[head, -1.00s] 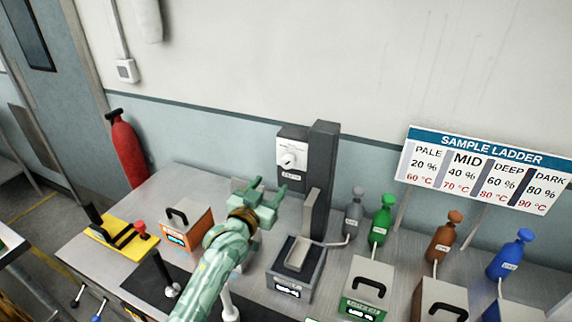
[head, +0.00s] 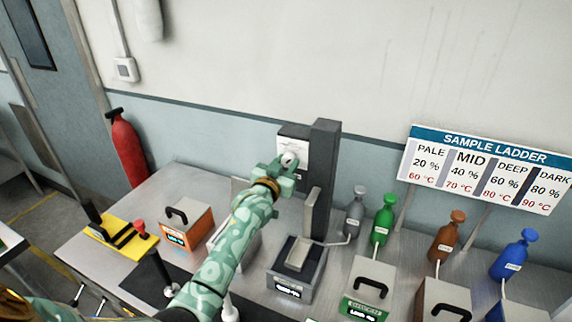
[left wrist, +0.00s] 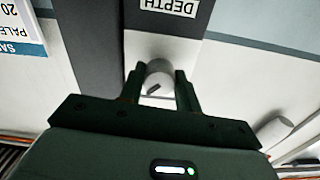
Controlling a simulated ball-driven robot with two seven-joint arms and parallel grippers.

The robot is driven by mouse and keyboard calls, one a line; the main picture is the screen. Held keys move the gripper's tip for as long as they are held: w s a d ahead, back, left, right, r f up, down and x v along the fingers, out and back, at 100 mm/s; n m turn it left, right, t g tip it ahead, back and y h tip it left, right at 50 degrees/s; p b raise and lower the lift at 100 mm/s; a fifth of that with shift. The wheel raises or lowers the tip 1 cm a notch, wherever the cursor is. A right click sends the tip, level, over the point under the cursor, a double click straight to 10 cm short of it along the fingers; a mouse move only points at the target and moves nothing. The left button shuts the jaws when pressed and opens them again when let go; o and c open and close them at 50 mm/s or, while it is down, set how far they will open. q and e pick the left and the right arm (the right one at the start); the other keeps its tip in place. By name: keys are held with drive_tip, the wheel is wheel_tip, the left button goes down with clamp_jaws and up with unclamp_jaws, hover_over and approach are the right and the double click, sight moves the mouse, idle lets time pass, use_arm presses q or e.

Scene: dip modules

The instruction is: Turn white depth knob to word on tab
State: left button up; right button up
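The white depth knob (left wrist: 158,75) sits on a white panel on the front of a grey column (head: 322,160). The label DEPTH (left wrist: 168,7) shows upside down near it in the left wrist view. A dark mark shows on the knob; the dial words around it are hidden or too small to read. My left gripper (head: 283,165) is at the panel. In the left wrist view its two fingers (left wrist: 158,88) stand apart, one on each side of the knob. I cannot tell whether they touch it. No readable word tab shows. My right gripper is not in view.
The SAMPLE LADDER sign (head: 484,170) lists PALE, MID, DEEP and DARK. A grey box (head: 290,285) stands below the column. Several bottles, such as the green one (head: 383,220), and handled boxes fill the right. An orange-fronted box (head: 187,222) and yellow plate (head: 120,238) stand left.

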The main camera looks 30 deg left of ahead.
use_arm(q)
drive_tip(key=shift+c, duration=0.7)
drive_tip(key=shift+r+n+p, duration=0.1)
drive_tip(key=shift+n+p, duration=0.4)
drive_tip(key=shift+n, duration=0.1)
drive_tip(key=shift+n+p, duration=0.8)
drive_tip(key=shift+n, duration=0.3)
drive_tip(key=shift+d+n+p, duration=0.1)
drive_tip(key=shift+n+p, duration=0.85)
drive_tip(key=shift+n, duration=1.25)
drive_tip(key=o, duration=1)
